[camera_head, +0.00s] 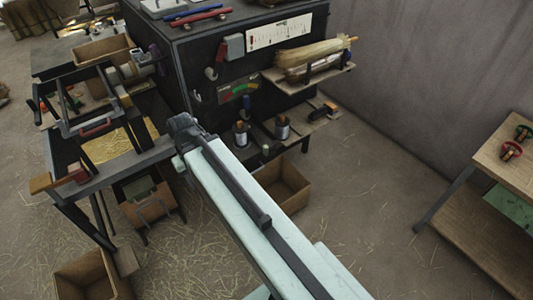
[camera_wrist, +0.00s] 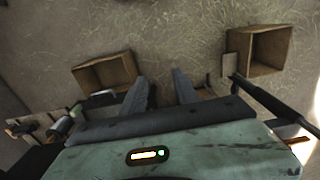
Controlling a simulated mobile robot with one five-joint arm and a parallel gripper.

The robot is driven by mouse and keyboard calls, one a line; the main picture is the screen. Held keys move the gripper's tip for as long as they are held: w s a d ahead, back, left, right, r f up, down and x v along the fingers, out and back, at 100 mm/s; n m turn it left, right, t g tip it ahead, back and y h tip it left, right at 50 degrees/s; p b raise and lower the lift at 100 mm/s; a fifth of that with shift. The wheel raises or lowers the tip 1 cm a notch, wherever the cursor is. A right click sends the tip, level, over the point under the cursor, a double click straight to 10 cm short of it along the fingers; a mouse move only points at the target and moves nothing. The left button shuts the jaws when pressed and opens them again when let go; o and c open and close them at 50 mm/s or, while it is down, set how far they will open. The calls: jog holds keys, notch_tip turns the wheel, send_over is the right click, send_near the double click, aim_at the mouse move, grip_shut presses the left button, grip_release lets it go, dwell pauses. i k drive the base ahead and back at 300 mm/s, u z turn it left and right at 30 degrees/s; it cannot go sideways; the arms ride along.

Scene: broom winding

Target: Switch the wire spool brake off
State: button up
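I cannot pick out the wire spool brake for certain in either view. A grey cylinder (camera_head: 143,62) beside a dark purple disc (camera_head: 160,55) at the back of the winding bench may be the spool; no brake lever is clear there. Two small dark and silver cylinders (camera_head: 241,135) (camera_head: 282,127) stand on the low shelf of the black cabinet. My gripper (camera_wrist: 162,90) shows two grey fingers spread apart with nothing between them, over the straw-strewn floor. In the head view my arm reaches to the bench's right side and its fingers are hidden.
The winding bench (camera_head: 110,165) has a dark frame with a red handle (camera_head: 95,127). The black cabinet (camera_head: 205,85) stands behind my arm, with a broom bundle (camera_head: 312,55) on its shelf. Wooden boxes (camera_head: 283,185) (camera_head: 90,277) sit on the floor. A wooden table (camera_head: 510,165) is right; floor between is free.

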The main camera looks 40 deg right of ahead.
aim_at(265, 148)
jog(key=u, duration=2.15)
jog(key=k, duration=1.3)
jog(key=z, duration=0.55)
jog(key=i, duration=1)
jog(key=u, duration=0.1)
